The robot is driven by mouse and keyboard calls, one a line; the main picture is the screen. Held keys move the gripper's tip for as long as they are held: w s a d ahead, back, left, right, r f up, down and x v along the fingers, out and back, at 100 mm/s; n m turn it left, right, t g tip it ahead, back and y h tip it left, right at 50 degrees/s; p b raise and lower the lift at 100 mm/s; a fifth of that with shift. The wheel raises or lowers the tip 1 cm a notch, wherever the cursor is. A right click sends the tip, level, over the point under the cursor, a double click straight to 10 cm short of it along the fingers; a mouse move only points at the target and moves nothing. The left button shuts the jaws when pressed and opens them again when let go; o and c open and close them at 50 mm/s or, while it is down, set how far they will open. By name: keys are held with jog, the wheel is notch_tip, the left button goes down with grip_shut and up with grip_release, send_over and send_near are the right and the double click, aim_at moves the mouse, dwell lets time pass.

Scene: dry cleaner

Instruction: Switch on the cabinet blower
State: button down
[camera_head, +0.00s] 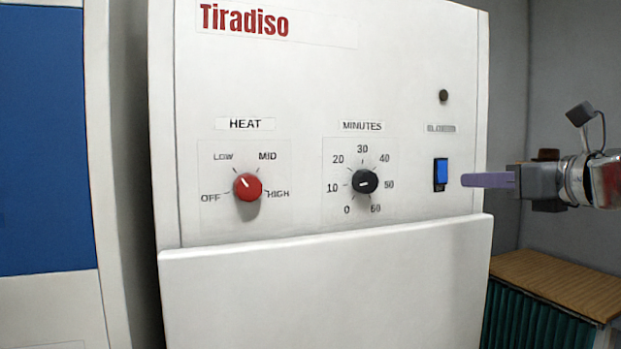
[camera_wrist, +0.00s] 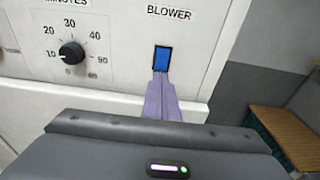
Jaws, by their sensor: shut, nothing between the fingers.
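The white cabinet (camera_head: 300,90) bears the name Tiradiso. Its blower switch is a blue rocker (camera_head: 441,173) in a black frame at the right of the panel, under a small label. It also shows in the wrist view (camera_wrist: 161,60), below the word BLOWER. A small dark round lamp (camera_head: 443,96) sits above the label and looks unlit. My gripper (camera_head: 466,180) is shut and empty, its purple fingers pointing at the panel just right of the switch. In the wrist view the fingertips (camera_wrist: 160,78) appear just below the rocker; I cannot tell whether they touch it.
A red HEAT knob (camera_head: 247,187) and a black MINUTES knob (camera_head: 365,181) are left of the switch. A ledge (camera_head: 330,236) juts out below the panel. A wood-topped stand (camera_head: 560,283) with green sides is at the lower right. A blue panel (camera_head: 40,140) is at the left.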

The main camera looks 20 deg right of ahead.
jog(key=shift+w+f, duration=0.15)
jog(key=shift+w, duration=1.15)
jog(key=shift+w+f, duration=0.15)
jog(key=shift+w, duration=1.15)
jog(key=shift+w+a, duration=0.1)
jog(key=shift+w, duration=0.05)
jog(key=shift+f, duration=0.1)
jog(key=shift+s, duration=0.45)
send_near(443, 182)
jog(key=shift+s+f, duration=1.2)
jog(key=shift+s, duration=2.45)
